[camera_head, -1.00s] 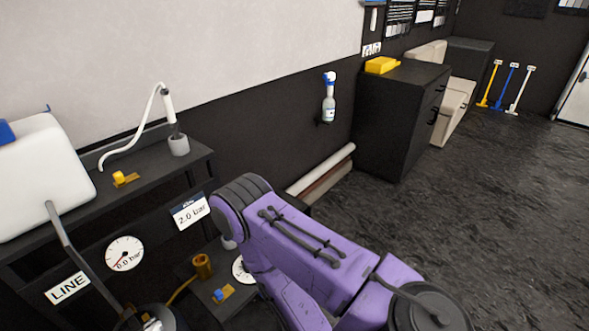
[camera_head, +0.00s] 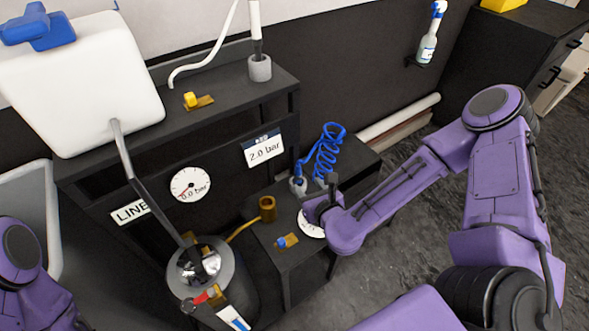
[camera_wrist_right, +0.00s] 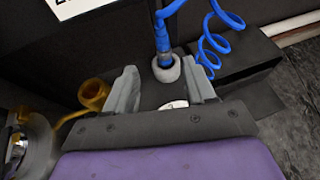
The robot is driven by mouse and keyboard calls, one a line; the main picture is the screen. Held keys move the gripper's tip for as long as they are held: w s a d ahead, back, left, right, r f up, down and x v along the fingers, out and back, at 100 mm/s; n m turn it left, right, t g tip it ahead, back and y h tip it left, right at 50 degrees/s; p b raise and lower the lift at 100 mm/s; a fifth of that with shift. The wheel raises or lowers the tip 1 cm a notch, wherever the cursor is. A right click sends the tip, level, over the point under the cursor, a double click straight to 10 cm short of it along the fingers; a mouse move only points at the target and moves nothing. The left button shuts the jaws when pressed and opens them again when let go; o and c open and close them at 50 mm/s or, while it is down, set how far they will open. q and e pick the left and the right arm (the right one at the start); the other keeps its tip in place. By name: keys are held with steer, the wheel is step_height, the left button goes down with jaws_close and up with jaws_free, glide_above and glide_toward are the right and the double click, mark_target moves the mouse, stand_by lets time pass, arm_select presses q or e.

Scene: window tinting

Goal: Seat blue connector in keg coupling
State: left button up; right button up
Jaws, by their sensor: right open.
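The blue connector (camera_head: 298,181) is the end of a coiled blue hose and stands in a grey cup holder on the low dark bench. In the right wrist view the connector (camera_wrist_right: 162,40) is upright in the grey holder (camera_wrist_right: 167,71). My right gripper (camera_wrist_right: 163,90) is open and empty, its fingers pointing toward the holder, which shows between them. The head view shows this gripper (camera_head: 320,197) just in front of the holder. The brass cup (camera_head: 267,208) has a brass tube running to the keg (camera_head: 190,287); it also shows left of the fingers (camera_wrist_right: 93,93).
A dial (camera_head: 311,223) and a small blue valve on a brass plate (camera_head: 286,241) are close to the gripper. A dark shelf (camera_head: 230,107) with a white container (camera_head: 85,80) stands behind. My left arm shows at the lower left. Free floor lies at the right.

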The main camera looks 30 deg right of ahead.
mark_target(299, 173)
steer(key=x, duration=0.4)
steer(key=shift+w+r, duration=0.15)
steer(key=shift+w, duration=0.15)
steer(key=shift+w+d, duration=0.2)
steer(key=shift+w, duration=0.05)
steer(key=p+x, duration=0.1)
steer(key=x, duration=0.4)
steer(key=shift+w+d+f, duration=0.1)
steer(key=shift+w+f, duration=0.05)
steer(key=shift+f, duration=0.05)
jaws_close()
